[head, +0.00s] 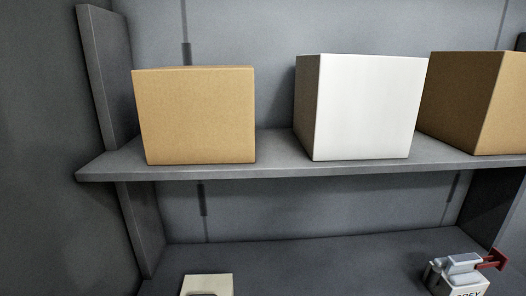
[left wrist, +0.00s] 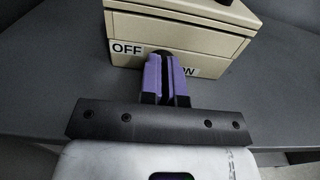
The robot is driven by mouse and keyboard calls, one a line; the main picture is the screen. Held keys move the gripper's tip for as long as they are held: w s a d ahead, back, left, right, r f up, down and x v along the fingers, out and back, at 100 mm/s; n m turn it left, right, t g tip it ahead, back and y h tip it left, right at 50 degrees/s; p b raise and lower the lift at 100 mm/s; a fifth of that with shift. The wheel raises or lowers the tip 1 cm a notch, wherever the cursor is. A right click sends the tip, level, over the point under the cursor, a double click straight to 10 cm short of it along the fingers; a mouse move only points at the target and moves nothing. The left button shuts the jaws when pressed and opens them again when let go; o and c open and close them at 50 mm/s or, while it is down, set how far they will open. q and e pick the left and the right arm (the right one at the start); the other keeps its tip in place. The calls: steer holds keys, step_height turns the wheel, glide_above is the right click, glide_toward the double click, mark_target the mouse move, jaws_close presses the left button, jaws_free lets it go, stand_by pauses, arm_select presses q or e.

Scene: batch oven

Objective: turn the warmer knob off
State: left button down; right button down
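My left gripper (left wrist: 164,58), with purple fingers, is at the front face between the two labels. A small dark rounded shape, perhaps the knob (left wrist: 163,52), shows at the fingertips; the fingers hide most of it. The fingers are close together with a narrow dark gap, and I cannot tell whether they grip it. My right gripper is in neither view.
In the head view a shelf (head: 270,172) carries a tan box (head: 195,115), a white box (head: 365,108) and a brown box (head: 478,100). Below, a beige box top (head: 207,283) and a grey device with a red handle (head: 492,260) stand at the bottom edge.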

arm_select(q)
steer(key=shift+w+a+r, duration=0.15)
steer(key=shift+r, duration=0.3)
steer(key=shift+w+a+r, duration=0.1)
steer(key=shift+a+r, duration=0.05)
steer(key=shift+r, duration=0.25)
steer(key=shift+s+r+p, duration=0.25)
steer(key=shift+s+p, duration=0.3)
steer(key=shift+s+d+f, duration=0.15)
steer(key=shift+s, duration=0.95)
steer(key=shift+s+d+f, duration=0.15)
steer(key=shift+s, duration=0.95)
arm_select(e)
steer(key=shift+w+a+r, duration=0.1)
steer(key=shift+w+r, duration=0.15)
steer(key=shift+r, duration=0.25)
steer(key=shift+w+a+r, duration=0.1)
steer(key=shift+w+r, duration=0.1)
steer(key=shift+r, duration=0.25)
